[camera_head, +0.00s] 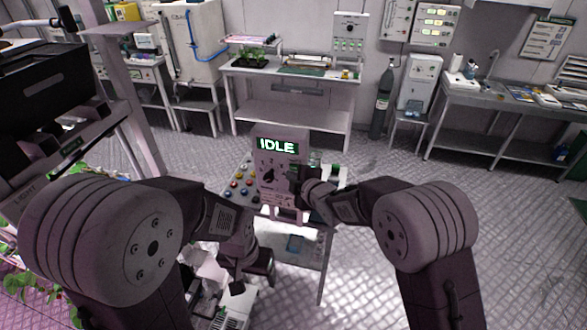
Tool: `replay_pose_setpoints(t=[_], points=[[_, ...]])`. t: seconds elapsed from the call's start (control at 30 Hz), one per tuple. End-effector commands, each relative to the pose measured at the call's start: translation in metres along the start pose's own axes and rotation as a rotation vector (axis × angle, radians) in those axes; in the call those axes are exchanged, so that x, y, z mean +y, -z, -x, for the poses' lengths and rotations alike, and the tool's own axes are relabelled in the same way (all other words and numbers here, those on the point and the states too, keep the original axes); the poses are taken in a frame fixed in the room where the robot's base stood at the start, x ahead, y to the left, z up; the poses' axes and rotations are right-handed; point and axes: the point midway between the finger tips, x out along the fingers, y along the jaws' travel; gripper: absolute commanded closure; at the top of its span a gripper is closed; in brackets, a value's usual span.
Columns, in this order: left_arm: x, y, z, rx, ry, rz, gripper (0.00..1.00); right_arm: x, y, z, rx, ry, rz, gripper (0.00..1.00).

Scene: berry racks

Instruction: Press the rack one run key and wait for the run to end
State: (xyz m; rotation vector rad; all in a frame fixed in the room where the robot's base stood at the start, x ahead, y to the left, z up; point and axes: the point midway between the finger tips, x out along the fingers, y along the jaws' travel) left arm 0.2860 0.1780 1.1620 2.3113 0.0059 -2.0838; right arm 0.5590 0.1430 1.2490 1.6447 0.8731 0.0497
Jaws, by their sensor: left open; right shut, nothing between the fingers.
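A grey control panel (265,178) stands upright in the middle, on a small stand. Its green-lit display (277,146) reads IDLE. Small dark markings show on the face below the display; I cannot tell which one is the rack one run key. My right gripper (294,174) is shut and empty, at the right part of the panel face, and it hides some of it. I cannot tell whether it touches. My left gripper (248,279) is open and empty, low in front of the stand.
Several coloured knobs (237,184) sit on the stand's top left of the panel. Green plants and a dark rack are at the left. Benches with instruments (290,70) line the back wall, with a dark gas cylinder (384,90). The metal floor (510,240) at the right is clear.

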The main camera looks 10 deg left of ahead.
Motion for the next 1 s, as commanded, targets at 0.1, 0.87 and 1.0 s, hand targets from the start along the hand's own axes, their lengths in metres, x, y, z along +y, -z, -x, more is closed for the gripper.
replay_pose_setpoints(t=[0.1,0.87,1.0], points=[[0.0000,0.0000,0.0000,0.000,0.000,0.000,0.26,0.0000,0.0000,0.0000,0.000,0.000,0.000,1.00],[0.0000,-0.0001,-0.0011,0.000,0.000,0.000,0.26,0.0047,-0.0043,-0.0058,0.000,0.000,0.000,1.00],[0.0000,-0.0001,-0.0009,0.000,0.000,0.000,0.26,0.0049,-0.0046,-0.0061,0.000,0.000,0.000,1.00]])
